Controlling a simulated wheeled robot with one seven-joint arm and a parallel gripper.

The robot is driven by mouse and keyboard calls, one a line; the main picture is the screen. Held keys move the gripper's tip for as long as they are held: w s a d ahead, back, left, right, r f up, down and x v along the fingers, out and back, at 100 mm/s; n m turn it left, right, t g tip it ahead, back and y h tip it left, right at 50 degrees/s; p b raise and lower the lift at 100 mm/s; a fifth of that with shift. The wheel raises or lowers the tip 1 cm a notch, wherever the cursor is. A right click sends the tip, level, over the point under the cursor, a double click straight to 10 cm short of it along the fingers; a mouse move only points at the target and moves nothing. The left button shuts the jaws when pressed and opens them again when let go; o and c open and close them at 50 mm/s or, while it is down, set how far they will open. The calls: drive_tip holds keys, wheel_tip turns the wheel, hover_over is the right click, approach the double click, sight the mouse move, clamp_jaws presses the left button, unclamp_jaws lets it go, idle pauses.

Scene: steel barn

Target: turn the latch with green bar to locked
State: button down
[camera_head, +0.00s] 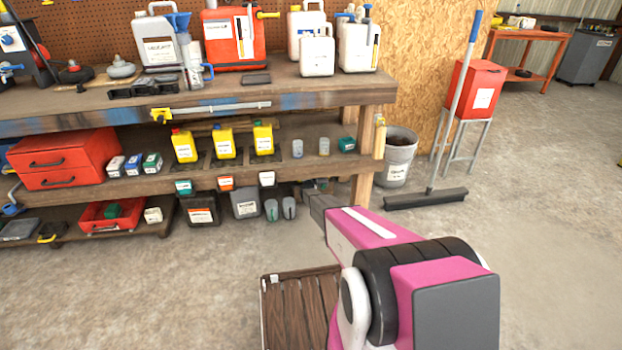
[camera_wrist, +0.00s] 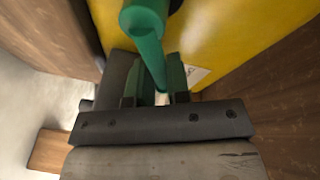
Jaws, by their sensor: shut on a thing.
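In the wrist view a green bar (camera_wrist: 147,42) runs from the top middle down between the fingers of my gripper (camera_wrist: 156,92). The fingers are shut on the bar, one on each side. A yellow plate (camera_wrist: 225,45) fills the background behind the bar, with a small white label partly hidden by a finger. The far end of the bar is hidden between the fingers, and I cannot read the latch's position. In the head view my pink arm reaches toward the workbench's lower right, and I cannot make out the green bar there.
The wooden workbench (camera_head: 345,92) holds jugs, bottles and red drawers (camera_head: 68,150). A yellow fitting with a grey bar (camera_head: 220,107) is on its front edge. A bucket (camera_head: 400,160) and broom (camera_head: 425,198) stand right. A slatted wooden piece (camera_head: 290,312) is near my arm.

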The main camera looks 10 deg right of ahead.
drive_tip(key=c, duration=1.1)
unclamp_jaws()
